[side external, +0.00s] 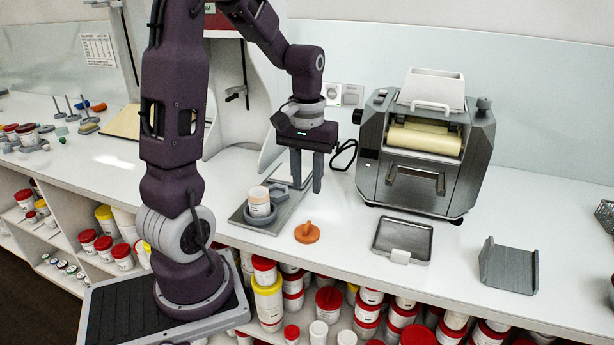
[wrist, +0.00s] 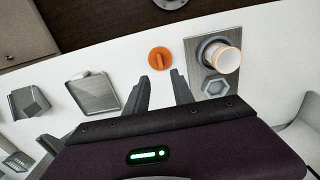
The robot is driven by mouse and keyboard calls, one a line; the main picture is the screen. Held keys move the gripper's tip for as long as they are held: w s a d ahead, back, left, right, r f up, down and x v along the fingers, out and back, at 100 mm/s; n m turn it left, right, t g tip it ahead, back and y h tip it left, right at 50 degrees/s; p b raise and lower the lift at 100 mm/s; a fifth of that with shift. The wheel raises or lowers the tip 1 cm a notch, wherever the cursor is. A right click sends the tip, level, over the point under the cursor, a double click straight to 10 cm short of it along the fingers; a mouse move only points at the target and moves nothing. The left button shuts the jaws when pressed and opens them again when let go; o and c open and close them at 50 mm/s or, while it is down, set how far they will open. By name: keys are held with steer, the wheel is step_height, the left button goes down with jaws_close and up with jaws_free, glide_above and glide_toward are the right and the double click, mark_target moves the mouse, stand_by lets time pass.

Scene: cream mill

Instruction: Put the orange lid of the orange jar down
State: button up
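The orange lid (side external: 307,234) lies flat on the white counter, knob up, near the front edge. It also shows in the wrist view (wrist: 159,58), beyond my fingertips and apart from them. The pale jar with an orange-tinted rim (side external: 259,202) stands uncovered in a ring holder on a grey metal plate, left of the lid. In the wrist view the jar (wrist: 223,60) is to the right of the lid. My gripper (side external: 307,188) is above the counter behind the lid, fingers down. Its fingers (wrist: 160,76) are apart with nothing between them.
A grey mill (side external: 420,155) with a cream roller stands to the right at the back. A shallow metal tray (side external: 402,240) lies right of the lid, and a grey angled holder (side external: 508,266) further right. Shelves of red-lidded jars are below the counter edge.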

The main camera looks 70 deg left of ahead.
steer(key=s+d+r+m+t, duration=0.2)
steer(key=s+d+r+m, duration=0.2)
steer(key=d, duration=0.4)
steer(key=s+d+r+m+t, duration=0.3)
steer(key=s+d+r+m, duration=0.2)
steer(key=s+d, duration=0.2)
steer(key=shift+d+r+t, duration=0.3)
steer(key=shift+d+r, duration=0.1)
steer(key=shift+d, duration=0.8)
